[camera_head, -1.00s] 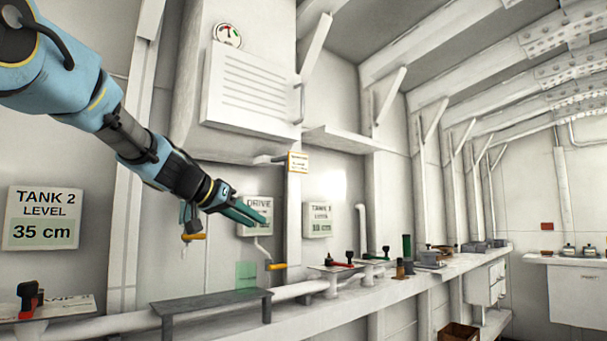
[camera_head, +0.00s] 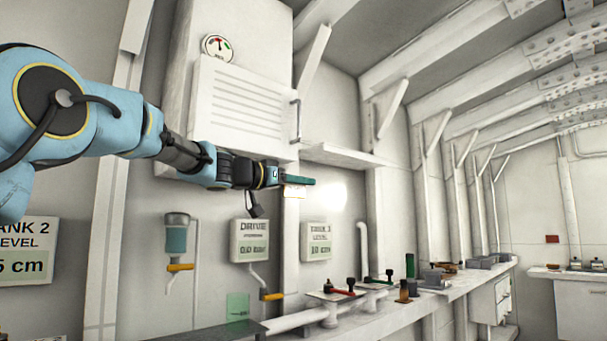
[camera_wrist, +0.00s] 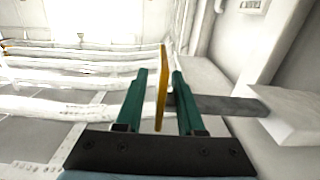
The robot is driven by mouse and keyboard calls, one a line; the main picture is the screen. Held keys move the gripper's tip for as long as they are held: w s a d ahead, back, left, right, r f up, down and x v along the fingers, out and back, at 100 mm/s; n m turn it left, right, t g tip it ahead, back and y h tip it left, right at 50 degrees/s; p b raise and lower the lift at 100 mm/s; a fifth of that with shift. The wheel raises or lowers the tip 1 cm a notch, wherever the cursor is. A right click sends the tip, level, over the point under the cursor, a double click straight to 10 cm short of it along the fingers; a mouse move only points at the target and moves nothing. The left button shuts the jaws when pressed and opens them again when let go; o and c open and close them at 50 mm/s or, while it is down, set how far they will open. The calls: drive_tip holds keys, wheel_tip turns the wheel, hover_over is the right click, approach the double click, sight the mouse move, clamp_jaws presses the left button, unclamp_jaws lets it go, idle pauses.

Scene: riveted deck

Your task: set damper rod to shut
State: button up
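The damper rod is a dark grey bar (camera_wrist: 228,105) in the wrist view, running from a pale block at the right to a yellow-edged plate (camera_wrist: 162,80) at its end. My gripper (camera_wrist: 160,85) has its two green fingers on either side of this plate, with a visible gap on the left and a narrower one on the right. It looks open and not closed on the plate. In the head view my gripper (camera_head: 299,181) is level in front of the wall below the louvred cabinet and hides most of the rod and plate.
The louvred cabinet (camera_head: 240,105) with a round gauge (camera_head: 217,46) is above my gripper. A shelf (camera_head: 345,154) juts out to the right. Below are the drive sign (camera_head: 250,240), a tank sign (camera_head: 316,241) and a yellow-handled crank (camera_head: 271,296). The bench (camera_head: 400,308) holds red and green levers.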

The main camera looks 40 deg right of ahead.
drive_tip(key=shift+d, duration=0.6)
clamp_jaws()
idle(1.1)
